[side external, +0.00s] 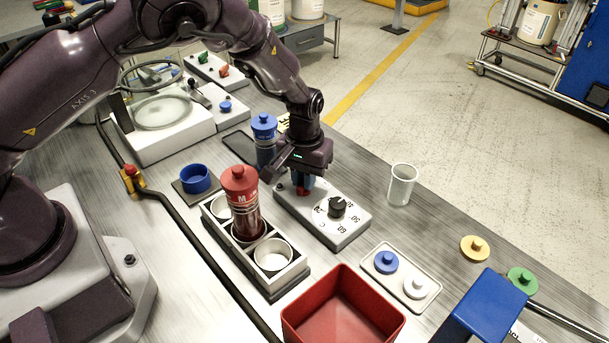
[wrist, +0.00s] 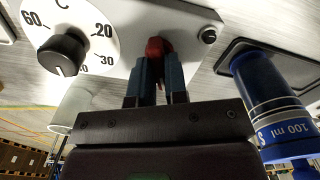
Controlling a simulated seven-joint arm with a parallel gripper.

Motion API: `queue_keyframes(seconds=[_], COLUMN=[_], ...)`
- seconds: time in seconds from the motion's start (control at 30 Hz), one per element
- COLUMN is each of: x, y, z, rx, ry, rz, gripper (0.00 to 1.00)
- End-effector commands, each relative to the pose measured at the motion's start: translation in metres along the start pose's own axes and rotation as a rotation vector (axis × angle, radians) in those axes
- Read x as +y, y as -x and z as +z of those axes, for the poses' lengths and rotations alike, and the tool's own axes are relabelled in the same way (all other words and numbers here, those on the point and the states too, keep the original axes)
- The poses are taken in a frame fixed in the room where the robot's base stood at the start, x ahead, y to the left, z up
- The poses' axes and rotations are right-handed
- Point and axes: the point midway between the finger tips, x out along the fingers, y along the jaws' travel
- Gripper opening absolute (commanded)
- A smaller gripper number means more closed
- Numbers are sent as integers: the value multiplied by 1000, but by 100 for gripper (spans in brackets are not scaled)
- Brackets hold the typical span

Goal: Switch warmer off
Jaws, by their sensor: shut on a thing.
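The warmer's control box (side external: 324,213) is a light grey panel with a black temperature knob (side external: 337,207) and a dial marked 20 to 60. In the wrist view the knob (wrist: 63,55) is to the left of my gripper. My gripper (side external: 304,188) points down at the far end of the box. In the wrist view its blue-grey fingers (wrist: 157,75) are shut on a small red switch (wrist: 156,48). The fingers hide the switch's lower part, so I cannot tell its position. The warmer block (side external: 256,250) has a red-capped bottle (side external: 241,200) in its middle well.
A blue-capped bottle (side external: 265,135) stands close behind my gripper; it also shows at the right in the wrist view (wrist: 265,90). A clear cup (side external: 401,184), a lid tray (side external: 424,275) and a red bin (side external: 345,308) stand to the right and front.

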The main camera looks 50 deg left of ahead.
Motion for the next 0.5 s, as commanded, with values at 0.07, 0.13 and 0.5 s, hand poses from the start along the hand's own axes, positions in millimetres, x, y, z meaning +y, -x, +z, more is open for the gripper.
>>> queue_keyframes(seconds=[0.07,0.13,0.5], x=[0,-1,-1], y=[1,1,1], z=[0,-1,0], rx=[0,1,1], ry=[39,92,214], rz=[2,2,2], gripper=[0,0,0])
